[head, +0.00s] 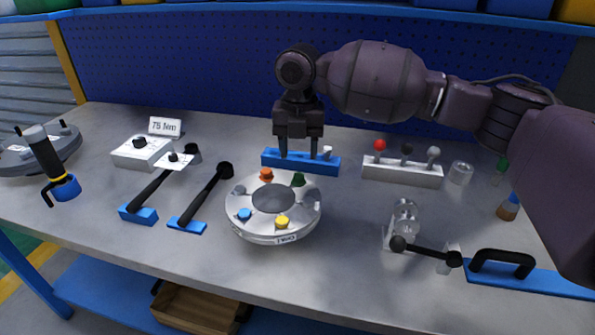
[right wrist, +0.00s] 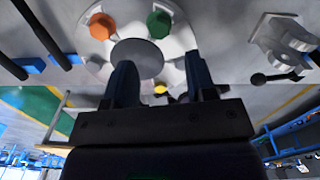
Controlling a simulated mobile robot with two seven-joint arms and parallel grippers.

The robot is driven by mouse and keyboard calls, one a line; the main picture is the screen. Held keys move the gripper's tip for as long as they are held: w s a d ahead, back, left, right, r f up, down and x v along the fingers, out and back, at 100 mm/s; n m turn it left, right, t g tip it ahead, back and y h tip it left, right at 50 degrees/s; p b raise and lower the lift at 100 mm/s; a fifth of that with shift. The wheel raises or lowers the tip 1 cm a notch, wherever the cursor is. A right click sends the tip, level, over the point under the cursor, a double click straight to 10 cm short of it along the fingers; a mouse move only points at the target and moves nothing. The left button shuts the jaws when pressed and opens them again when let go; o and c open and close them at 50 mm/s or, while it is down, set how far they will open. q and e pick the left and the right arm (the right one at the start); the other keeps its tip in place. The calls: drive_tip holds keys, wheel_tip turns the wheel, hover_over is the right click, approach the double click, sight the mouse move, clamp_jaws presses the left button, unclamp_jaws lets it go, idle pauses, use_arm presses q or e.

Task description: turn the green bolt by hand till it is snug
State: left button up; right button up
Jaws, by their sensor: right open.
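The silver flanged shell (head: 240,218) sits on the grey bench near the middle, with a round centre opening. The green bolt (head: 298,179) stands at its back right; it also shows in the right wrist view (right wrist: 158,24). An orange bolt (head: 265,175), a blue bolt (head: 244,214) and a yellow bolt (head: 282,222) stand around the same flange. My right gripper (head: 299,154) points down behind the shell, near the green bolt. My left gripper is not in view.
A blue block (head: 325,166) lies just behind my right gripper. A white block with red, black and grey knobs (head: 400,173) stands to its right. Two black-handled tools (head: 205,195) lie left of the shell. A clamp-like fixture (head: 405,220) stands right of it.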

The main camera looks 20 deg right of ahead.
sight(299, 176)
wheel_tip(299, 176, down, 5)
drive_tip(key=shift+r+b, duration=0.2)
drive_tip(key=shift+b, duration=0.2)
drive_tip(key=shift+f, duration=0.75)
drive_tip(key=shift+c, duration=0.5)
